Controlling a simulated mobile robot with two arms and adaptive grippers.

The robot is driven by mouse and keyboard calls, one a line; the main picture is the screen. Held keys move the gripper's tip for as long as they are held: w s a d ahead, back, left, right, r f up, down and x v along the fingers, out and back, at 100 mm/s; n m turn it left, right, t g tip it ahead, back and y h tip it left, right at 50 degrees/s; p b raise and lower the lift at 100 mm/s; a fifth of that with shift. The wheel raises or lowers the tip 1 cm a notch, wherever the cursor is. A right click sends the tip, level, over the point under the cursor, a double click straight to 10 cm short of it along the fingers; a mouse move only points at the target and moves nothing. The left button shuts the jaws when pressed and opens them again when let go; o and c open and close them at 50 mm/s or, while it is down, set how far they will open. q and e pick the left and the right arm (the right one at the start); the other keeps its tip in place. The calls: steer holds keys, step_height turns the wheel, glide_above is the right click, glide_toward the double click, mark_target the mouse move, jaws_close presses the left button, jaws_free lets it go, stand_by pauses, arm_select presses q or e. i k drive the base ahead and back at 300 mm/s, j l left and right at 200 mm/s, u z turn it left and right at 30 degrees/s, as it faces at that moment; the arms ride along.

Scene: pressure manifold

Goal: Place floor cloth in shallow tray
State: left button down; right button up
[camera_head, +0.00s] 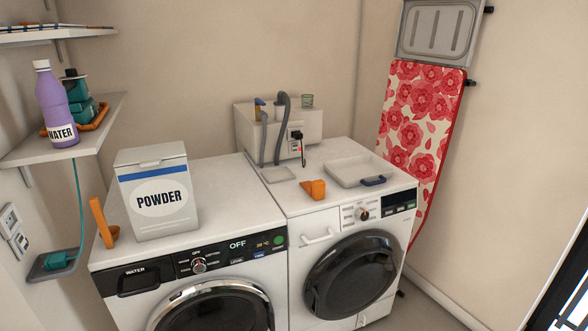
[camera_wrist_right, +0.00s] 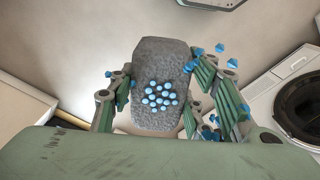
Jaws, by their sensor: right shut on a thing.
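In the right wrist view, a grey, rough-textured bundle with a cluster of light blue dots (camera_wrist_right: 155,60), which looks like the floor cloth, stands between the green fingers of my right gripper (camera_wrist_right: 160,85). The fingers are shut on it from both sides. Small blue faceted pieces show around the right finger. A pale shallow tray (camera_head: 338,176) sits on top of the right-hand machine in the head view. A dark blue item (camera_head: 373,181) is at its front right edge. Neither gripper shows in the head view.
A powder box (camera_head: 158,215) and an orange scoop (camera_head: 312,189) stand on the machines (camera_head: 240,205). A smaller flat dish (camera_head: 279,174) and a box with grey hoses (camera_head: 245,135) are behind. A shelf (camera_head: 100,130) holds a purple water bottle (camera_head: 55,95). A flowered ironing board (camera_head: 420,110) leans right.

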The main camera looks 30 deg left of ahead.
mark_target(358, 174)
steer(key=i+j+u, duration=0.15)
steer(key=i+u, duration=0.95)
